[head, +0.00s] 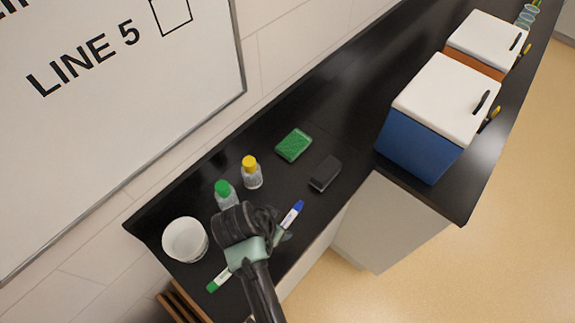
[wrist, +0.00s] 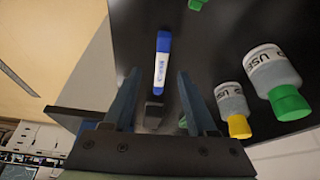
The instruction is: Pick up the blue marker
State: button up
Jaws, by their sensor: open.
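The blue marker (head: 292,214) lies on the black counter near its front edge, white-bodied with a blue cap. My gripper (head: 282,230) is above it in the head view and hides part of it. In the wrist view, the blue marker (wrist: 161,62) lies just beyond my open fingers (wrist: 157,78), lined up with the gap between them. Nothing is held. I cannot tell the exact height of the fingertips above the counter.
A green marker (head: 219,280), white bowl (head: 186,240), green-capped bottle (head: 225,192), yellow-capped bottle (head: 252,174), green sponge (head: 293,145) and black eraser (head: 326,173) are nearby. A blue box (head: 418,143) with a white lid stands farther right. Counter between sponge and box is clear.

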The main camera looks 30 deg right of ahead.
aim_at(287, 222)
jog(key=shift+p+x, duration=0.4)
jog(key=shift+x, duration=1.8)
jog(key=shift+w+d+r, duration=0.1)
jog(key=shift+w, duration=0.1)
grip_shut()
